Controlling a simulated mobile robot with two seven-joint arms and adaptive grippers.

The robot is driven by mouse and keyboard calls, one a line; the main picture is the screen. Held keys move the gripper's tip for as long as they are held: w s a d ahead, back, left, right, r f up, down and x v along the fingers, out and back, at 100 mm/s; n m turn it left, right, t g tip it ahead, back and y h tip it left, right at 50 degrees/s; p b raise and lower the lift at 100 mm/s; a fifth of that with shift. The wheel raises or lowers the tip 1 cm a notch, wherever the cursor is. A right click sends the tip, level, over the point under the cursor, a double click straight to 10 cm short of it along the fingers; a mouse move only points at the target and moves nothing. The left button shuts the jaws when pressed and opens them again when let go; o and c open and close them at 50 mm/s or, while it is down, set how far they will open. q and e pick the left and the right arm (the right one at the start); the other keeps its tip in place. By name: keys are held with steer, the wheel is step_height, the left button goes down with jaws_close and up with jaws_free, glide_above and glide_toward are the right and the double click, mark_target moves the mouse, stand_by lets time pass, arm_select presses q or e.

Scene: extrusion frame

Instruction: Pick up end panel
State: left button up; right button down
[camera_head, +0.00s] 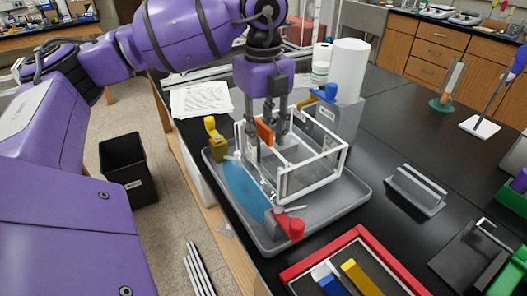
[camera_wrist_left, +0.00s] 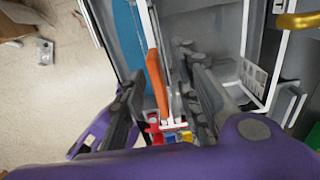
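A white extrusion frame (camera_head: 318,172) stands in a grey tray (camera_head: 350,202). My left gripper (camera_head: 266,140) points down at the left part of the frame. Its two fingers are spread apart, with an orange piece (camera_head: 264,132) between them. In the left wrist view, the orange piece (camera_wrist_left: 156,82) also lies between the open fingers (camera_wrist_left: 160,105), with a gap on each side. I cannot tell for certain which part is the end panel. A flat blue area (camera_head: 246,188) shows in the tray beside the frame. My right gripper is not in view.
Yellow (camera_head: 217,142), blue (camera_head: 328,93) and red (camera_head: 289,225) fixtures stand around the tray. A red-rimmed bin (camera_head: 318,255) is in front. A grey slotted holder (camera_head: 415,190) stands on the right, with clear black tabletop between. Paper rolls (camera_head: 347,70) stand behind.

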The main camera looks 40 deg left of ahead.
mark_target(263, 139)
arm_select(q)
steer(key=shift+s+f, duration=0.2)
steer(key=shift+f, duration=1.05)
steer(key=shift+w+f, duration=0.15)
steer(key=shift+f, duration=0.35)
jaws_close()
